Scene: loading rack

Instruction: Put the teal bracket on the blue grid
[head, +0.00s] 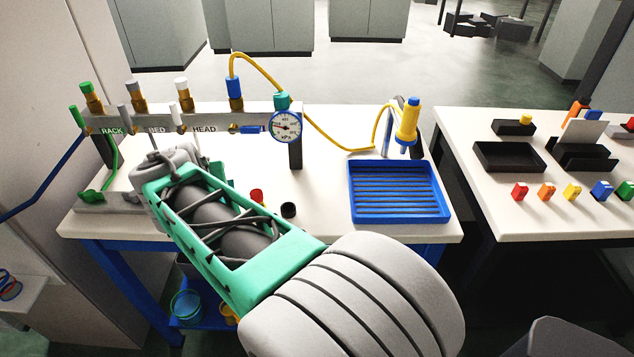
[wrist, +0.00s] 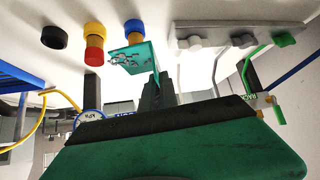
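The teal bracket (wrist: 130,58) shows in the wrist view as a thin plate with holes and a bent flange. My gripper (wrist: 159,80) is dark, its fingertips close together with the flange between them; it appears shut on the bracket. The blue grid (head: 400,192) is a slatted tray on the right part of the white table, well right of my wrist. Its edge also shows at the left of the wrist view (wrist: 18,82).
A rack with valves and a gauge (head: 286,127) stands along the table's back left. A red cap (head: 257,195) and a black cap (head: 289,210) stand between my arm and the grid. A yellow nozzle (head: 407,122) with a hose stands behind the grid.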

